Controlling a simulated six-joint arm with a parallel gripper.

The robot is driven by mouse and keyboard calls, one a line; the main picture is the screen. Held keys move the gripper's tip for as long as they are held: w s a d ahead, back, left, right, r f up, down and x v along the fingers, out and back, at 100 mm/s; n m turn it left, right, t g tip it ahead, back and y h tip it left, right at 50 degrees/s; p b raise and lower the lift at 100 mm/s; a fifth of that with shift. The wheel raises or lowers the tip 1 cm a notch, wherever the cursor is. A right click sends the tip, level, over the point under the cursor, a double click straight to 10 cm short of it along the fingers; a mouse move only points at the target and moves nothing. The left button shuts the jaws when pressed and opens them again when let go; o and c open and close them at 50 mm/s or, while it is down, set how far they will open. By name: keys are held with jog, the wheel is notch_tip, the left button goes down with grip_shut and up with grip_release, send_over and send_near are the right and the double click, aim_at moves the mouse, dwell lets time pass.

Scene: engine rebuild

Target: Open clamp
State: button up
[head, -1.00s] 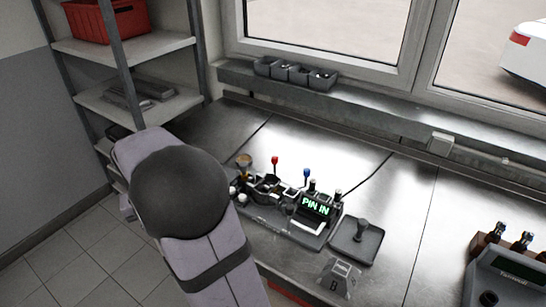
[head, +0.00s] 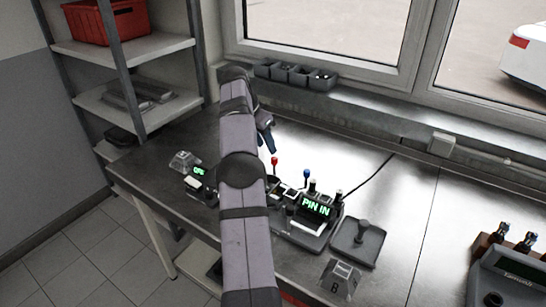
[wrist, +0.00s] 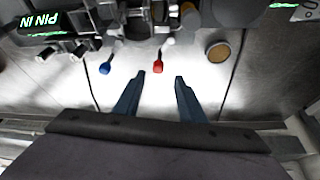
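A bench fixture (head: 303,233) stands on the metal bench, its green display (head: 316,206) reading "PIN IN". A red-knobbed lever (head: 274,161) and a blue-knobbed lever (head: 306,173) stand up from it. I cannot tell which part is the clamp. My gripper (head: 266,142) is behind the fixture, near the red knob, and partly hidden by my arm. In the upside-down wrist view my gripper (wrist: 159,76) is open and empty. The red knob (wrist: 158,67) shows between its fingertips, apparently apart from them. The blue knob (wrist: 105,68) is beside them on the left.
A grey tray (head: 372,238) with a dark knobbed part is right of the fixture. A small device (head: 201,188) with a green display sits left of my arm. Grey bins (head: 292,73) line the window ledge. The back of the bench is clear.

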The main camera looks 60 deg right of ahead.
aim_at(274, 158)
jog(key=shift+s+d+x, duration=0.1)
jog(key=shift+x, duration=1.8)
jog(key=shift+s+d+x, duration=0.15)
jog(key=shift+x, duration=1.7)
jog(key=shift+r, duration=0.1)
grip_shut()
